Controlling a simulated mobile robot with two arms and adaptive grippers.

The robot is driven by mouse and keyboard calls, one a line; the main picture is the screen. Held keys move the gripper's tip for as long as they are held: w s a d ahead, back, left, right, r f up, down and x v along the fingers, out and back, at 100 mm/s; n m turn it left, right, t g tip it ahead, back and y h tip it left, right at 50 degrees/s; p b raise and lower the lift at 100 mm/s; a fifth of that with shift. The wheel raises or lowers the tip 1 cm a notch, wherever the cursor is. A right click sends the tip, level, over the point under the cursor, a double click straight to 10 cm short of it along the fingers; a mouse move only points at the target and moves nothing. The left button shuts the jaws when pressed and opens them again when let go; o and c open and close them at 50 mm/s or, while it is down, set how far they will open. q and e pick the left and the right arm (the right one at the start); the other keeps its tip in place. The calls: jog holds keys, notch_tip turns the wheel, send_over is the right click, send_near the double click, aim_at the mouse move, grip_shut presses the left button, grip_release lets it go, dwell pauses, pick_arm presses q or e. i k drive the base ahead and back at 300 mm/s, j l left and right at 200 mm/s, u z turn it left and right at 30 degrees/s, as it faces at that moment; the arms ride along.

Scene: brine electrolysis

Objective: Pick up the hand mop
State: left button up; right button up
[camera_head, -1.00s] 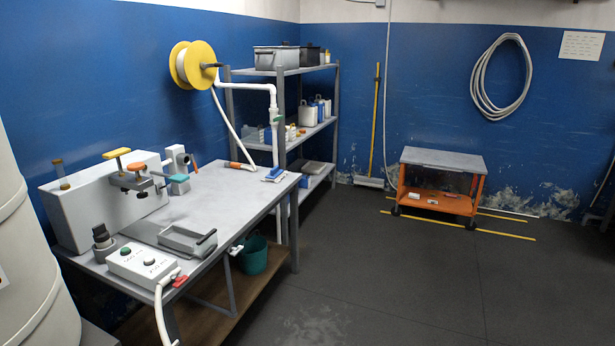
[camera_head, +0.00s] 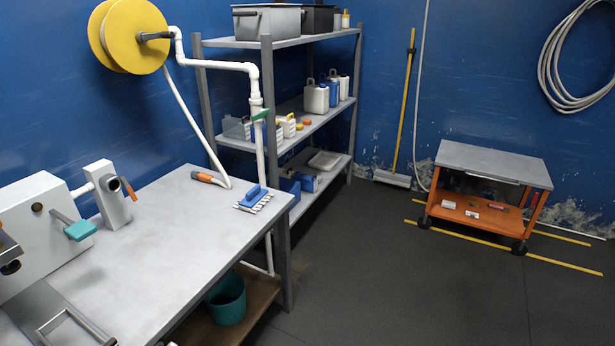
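A hand mop (camera_head: 255,197) with a blue handle and a white fringed underside lies on the grey table (camera_head: 160,232), near its far right corner. It appears to rest flat with the blue handle on top. Neither of my grippers shows in the head view, so nothing is seen touching the mop.
An orange-handled tool (camera_head: 208,178) with a white hose lies left of the mop. A white pipe (camera_head: 259,150) with a green valve lever rises just behind it. A shelf rack (camera_head: 267,120) stands beyond. The open floor (camera_head: 380,280) lies right of the table; an orange cart (camera_head: 490,165) stands farther back.

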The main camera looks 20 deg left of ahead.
aim_at(256, 197)
jog(key=i+u, duration=0.3)
jog(key=i, duration=0.2)
jog(key=i+l+u, duration=0.3)
jog(key=i, duration=0.2)
jog(key=i+l+u, duration=0.3)
jog(key=i, duration=0.15)
